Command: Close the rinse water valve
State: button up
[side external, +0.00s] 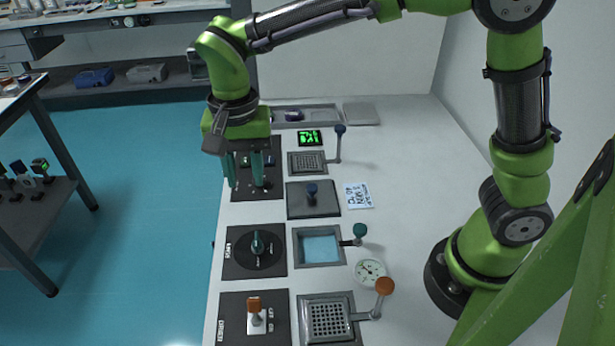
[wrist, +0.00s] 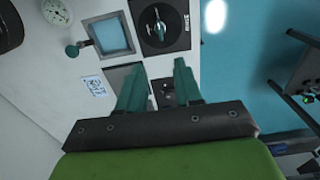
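A black panel (side external: 233,262) on the white bench carries a round dial with a teal valve handle (side external: 257,243). The handle points roughly along the bench's length, and the panel's label is too small to read surely. The handle also shows in the wrist view (wrist: 160,28), ahead of the fingers. A basin of blue water (side external: 320,249) lies beside the panel, with a teal-knobbed lever (side external: 360,231). My gripper (side external: 244,178) is open and empty, with its two teal fingers apart. It hangs above the bench, farther back than the teal handle and not touching it.
An orange-handled switch (side external: 254,308) and a drain grate (side external: 328,319) with an orange-knobbed lever (side external: 384,286) stand in front. A round gauge (side external: 370,271) is beside the basin.

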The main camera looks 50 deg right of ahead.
aim_at(256, 239)
notch_tip(256, 239, down, 17)
jog(key=shift+r, duration=0.1)
dwell(0.3)
jog(key=shift+c, duration=0.3)
grip_shut()
